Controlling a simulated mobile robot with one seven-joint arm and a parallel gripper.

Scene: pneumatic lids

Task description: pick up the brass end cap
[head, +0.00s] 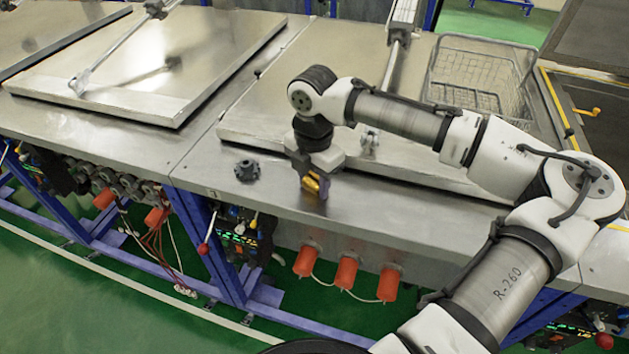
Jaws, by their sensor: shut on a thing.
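The brass end cap (311,183) shows as a small gold-coloured piece between the fingers of my gripper (313,182). My gripper points down and is shut on it, close over the front strip of the steel bench (275,207). The fingers hide part of the cap. I cannot tell whether the cap touches the bench top or hangs just above it.
A dark toothed knob-like part (247,170) lies on the bench left of my gripper. A wire basket (478,75) is at the back right. Orange cylinders (346,272) hang below the front edge.

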